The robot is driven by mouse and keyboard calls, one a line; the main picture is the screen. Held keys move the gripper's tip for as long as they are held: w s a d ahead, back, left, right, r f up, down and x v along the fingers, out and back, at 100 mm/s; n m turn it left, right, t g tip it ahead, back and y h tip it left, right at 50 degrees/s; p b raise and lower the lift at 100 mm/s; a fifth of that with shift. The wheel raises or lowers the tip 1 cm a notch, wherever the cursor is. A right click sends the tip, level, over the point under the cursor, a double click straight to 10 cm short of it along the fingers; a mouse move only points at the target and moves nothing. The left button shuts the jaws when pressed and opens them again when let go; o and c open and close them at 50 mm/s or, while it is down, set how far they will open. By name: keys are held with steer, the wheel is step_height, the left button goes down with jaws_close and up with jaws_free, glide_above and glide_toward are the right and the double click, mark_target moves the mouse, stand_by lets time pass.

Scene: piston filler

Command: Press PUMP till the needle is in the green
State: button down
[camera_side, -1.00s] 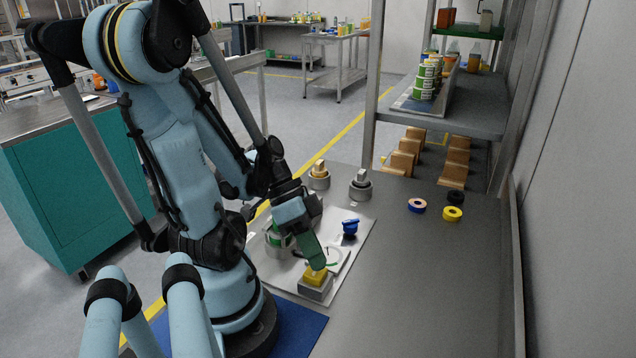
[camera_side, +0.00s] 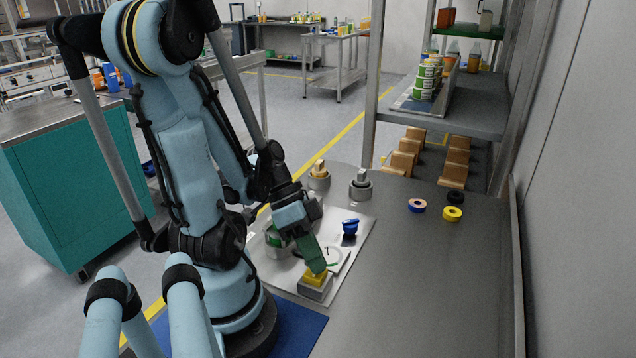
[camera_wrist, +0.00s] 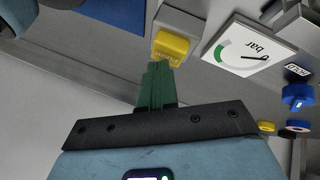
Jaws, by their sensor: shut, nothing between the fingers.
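The yellow PUMP button (camera_side: 316,278) sits on a grey block on the pale plate; its yellow cap also shows in the wrist view (camera_wrist: 172,47). My gripper (camera_side: 318,270) has green fingers closed together, pointing down at the button's top. In the wrist view the fingertips (camera_wrist: 160,66) overlap the button's near edge; I cannot tell whether they touch it. The white gauge (camera_wrist: 245,55), marked "bar", is beside the button. Its needle points right, away from the green arc at the left. In the side view the gripper partly hides the gauge (camera_side: 335,259).
A blue knob (camera_side: 350,227) stands on the plate behind the gauge, beside a HOLD label (camera_wrist: 297,70). Several tape rolls (camera_side: 452,214) lie to the right. The bench's front right is clear.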

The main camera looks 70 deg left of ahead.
steer(key=shift+f, duration=0.45)
stand_by(0.4)
steer(key=shift+r, duration=1.2)
steer(key=shift+r, duration=0.1)
steer(key=shift+r, duration=2.4)
steer(key=shift+w, duration=0.1)
